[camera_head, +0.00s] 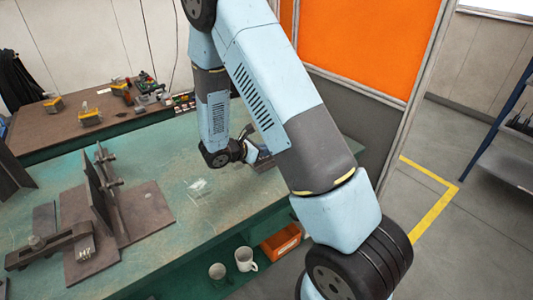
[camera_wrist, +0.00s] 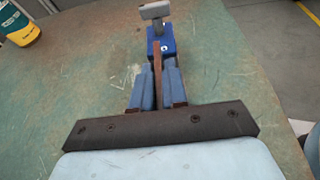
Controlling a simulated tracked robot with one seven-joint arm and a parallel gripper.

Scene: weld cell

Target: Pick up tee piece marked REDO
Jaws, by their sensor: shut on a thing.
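In the wrist view my gripper (camera_wrist: 159,72) has its two blue fingers closed on a thin brown steel piece (camera_wrist: 157,54), seen edge-on. The piece sticks out a little past the fingertips. Its full shape and any REDO mark do not show, so I cannot tell whether it is the tee piece. In the head view my gripper (camera_head: 260,154) is low over the right part of the green bench, largely behind my arm. A blue block with a grey top (camera_wrist: 161,40) is just beyond the fingertips.
The green bench (camera_head: 185,232) has bare room in its middle. A brown steel fixture (camera_head: 150,213) with upright plates stands on the left. Mugs (camera_head: 245,259) and an orange bin (camera_head: 281,242) are on the shelf below. A yellow and teal container (camera_wrist: 18,22) stands far left.

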